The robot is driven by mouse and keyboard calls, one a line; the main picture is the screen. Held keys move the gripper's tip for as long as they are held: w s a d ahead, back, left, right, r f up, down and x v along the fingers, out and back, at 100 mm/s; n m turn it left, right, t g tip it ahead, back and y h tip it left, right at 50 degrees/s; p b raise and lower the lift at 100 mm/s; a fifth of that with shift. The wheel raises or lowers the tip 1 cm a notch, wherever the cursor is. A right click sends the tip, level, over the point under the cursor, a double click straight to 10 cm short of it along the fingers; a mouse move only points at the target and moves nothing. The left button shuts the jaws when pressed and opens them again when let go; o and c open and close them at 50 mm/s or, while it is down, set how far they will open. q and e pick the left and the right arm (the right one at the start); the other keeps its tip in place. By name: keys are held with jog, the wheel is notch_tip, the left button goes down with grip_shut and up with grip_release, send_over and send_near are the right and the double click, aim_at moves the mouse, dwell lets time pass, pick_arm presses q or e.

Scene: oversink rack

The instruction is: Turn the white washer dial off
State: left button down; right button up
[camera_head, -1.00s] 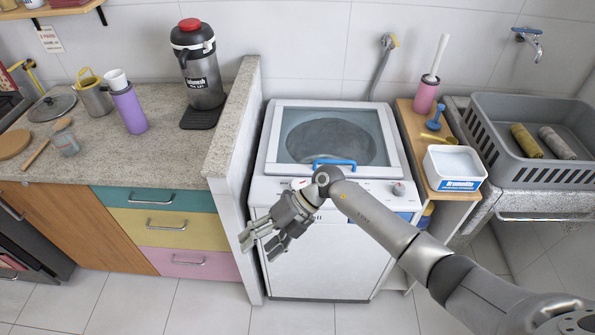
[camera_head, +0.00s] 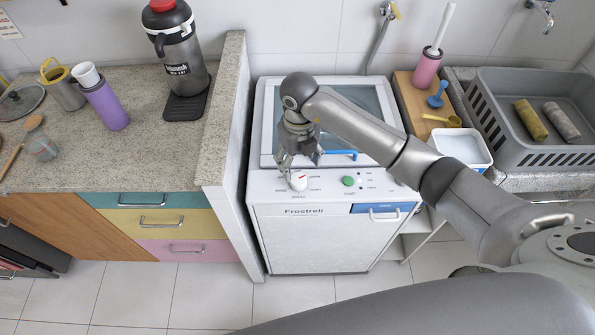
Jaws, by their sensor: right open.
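The white washer (camera_head: 320,238) stands in the middle, with a control panel along its front top edge. The white dial (camera_head: 299,181) with a red mark sits at the left of the panel. My right gripper (camera_head: 300,166) is open and points down just above and behind the dial, its fingers close around the dial's upper part in the picture. I cannot tell whether they touch it. A green button (camera_head: 348,181) sits to the right of the dial. My left gripper is not in view.
A granite side wall (camera_head: 225,120) rises close to the washer's left. A wooden shelf (camera_head: 413,95) and a grey crate (camera_head: 500,150) stand at the right. A blue lid handle (camera_head: 342,154) lies behind the panel.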

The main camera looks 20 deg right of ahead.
aim_at(298, 179)
notch_tip(298, 179, down, 5)
jog(key=shift+w+f+p, duration=0.1)
jog(key=shift+p, duration=0.45)
notch_tip(298, 179, down, 2)
jog(key=shift+w+f, duration=0.1)
jog(key=shift+f, duration=0.15)
jog(key=shift+c, duration=1.6)
jog(key=c, duration=0.5)
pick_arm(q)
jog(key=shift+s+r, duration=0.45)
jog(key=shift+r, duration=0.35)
pick_arm(e)
jog(key=shift+c, duration=1.3)
